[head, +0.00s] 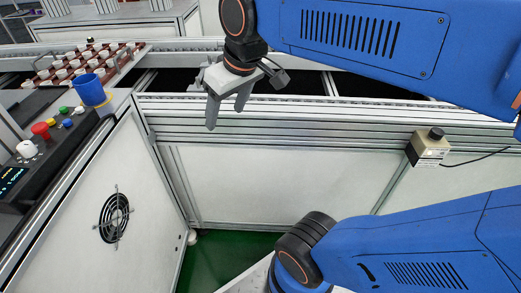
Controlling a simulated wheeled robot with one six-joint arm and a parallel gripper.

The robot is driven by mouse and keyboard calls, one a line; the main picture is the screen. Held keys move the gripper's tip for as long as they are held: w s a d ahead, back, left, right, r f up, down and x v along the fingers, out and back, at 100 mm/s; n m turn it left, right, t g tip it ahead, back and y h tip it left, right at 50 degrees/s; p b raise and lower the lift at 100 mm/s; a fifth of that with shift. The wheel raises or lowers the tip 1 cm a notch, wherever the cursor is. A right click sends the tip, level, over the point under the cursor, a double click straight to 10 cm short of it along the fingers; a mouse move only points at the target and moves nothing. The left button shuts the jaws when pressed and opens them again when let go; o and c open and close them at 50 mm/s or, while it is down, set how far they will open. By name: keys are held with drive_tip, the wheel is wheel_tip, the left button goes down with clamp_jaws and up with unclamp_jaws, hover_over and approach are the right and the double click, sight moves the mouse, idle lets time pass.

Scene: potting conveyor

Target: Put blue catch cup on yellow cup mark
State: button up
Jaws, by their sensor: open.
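The blue catch cup (91,88) stands upright on the grey top of the cabinet at the left. A strip of the yellow cup mark (104,103) shows at the cup's base, on its front right side. The cup covers the rest of the mark, so I cannot tell how well it is centred. My gripper (226,114) is open and empty, to the right of the cup and apart from it. Its fingers point down in front of the conveyor frame.
A control panel (45,150) with coloured buttons lies in front of the cup. A rack of several white pots (75,65) stands behind it. The conveyor's metal rail (330,105) runs across behind my gripper. A small beige box (430,149) with a black knob is mounted at the right.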

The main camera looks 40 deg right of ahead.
drive_tip(key=s+d+f+m+h, duration=0.1)
drive_tip(key=s+d+f, duration=0.3)
drive_tip(key=s+f, duration=0.4)
drive_tip(key=shift+d+f+m, duration=0.15)
drive_tip(key=shift+f+m, duration=0.65)
idle(1.3)
